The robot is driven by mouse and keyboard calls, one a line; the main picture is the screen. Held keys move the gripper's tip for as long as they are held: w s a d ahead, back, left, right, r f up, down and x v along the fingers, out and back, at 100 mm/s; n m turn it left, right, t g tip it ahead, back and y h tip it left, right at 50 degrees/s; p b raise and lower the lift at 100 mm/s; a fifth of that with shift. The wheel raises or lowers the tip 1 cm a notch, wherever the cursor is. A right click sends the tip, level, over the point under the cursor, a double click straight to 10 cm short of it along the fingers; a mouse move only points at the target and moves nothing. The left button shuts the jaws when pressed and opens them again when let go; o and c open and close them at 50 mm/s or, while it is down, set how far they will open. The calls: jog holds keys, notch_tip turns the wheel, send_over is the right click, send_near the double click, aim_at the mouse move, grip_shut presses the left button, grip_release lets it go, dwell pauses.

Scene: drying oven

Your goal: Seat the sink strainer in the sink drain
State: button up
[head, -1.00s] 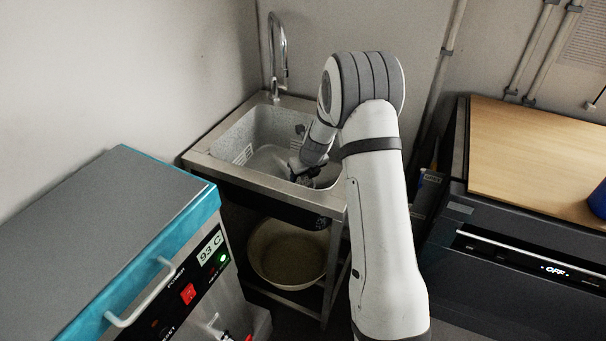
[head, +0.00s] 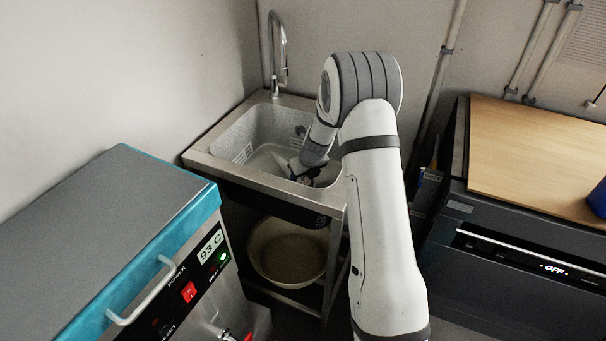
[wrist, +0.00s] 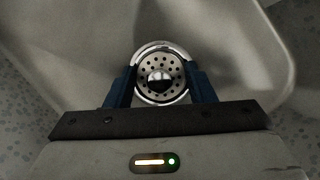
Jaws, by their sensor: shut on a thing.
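The sink strainer (wrist: 160,66) is a round shiny metal disc with many small holes and a domed knob in the middle. In the wrist view it sits between the blue fingers of my gripper (wrist: 161,80), which is shut on it. A bright metal rim shows around the strainer; I cannot tell how much of it is the sink drain, which is otherwise hidden. In the head view my gripper (head: 303,173) is down inside the sink basin (head: 262,158), near its front right, and the strainer is too small to make out.
A tall tap (head: 277,60) stands at the back of the sink. A bowl (head: 287,250) is on the shelf below. A teal-edged oven (head: 110,215) is at front left. A dark appliance with a wooden top (head: 540,150) stands at right.

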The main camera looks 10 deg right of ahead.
jog(key=shift+f, duration=0.5)
jog(key=o, duration=1)
jog(key=shift+o, duration=0.2)
jog(key=a+p+v, duration=0.1)
jog(key=v, duration=0.6)
jog(key=shift+d+r, duration=0.4)
jog(key=shift+d, duration=0.15)
jog(key=shift+s+r, duration=0.1)
jog(key=shift+s, duration=0.1)
jog(key=s+a+r+n+p, duration=0.3)
jog(key=s+r+n+p, duration=0.3)
jog(key=s+r+n, duration=1.2)
jog(key=s+r+n+g+p, duration=0.1)
jog(key=s+r+n+p, duration=0.1)
jog(key=s+r+n, duration=0.3)
jog(key=s+d+r+n+h+p, duration=0.1)
jog(key=s+r+n+p, duration=0.1)
jog(key=s+r+n, duration=0.3)
jog(key=s+n, duration=0.4)
jog(key=s, duration=0.2)
jog(key=shift+s+d+g+p, duration=0.3)
jog(key=shift+s+g, duration=0.05)
jog(key=shift+g, duration=0.05)
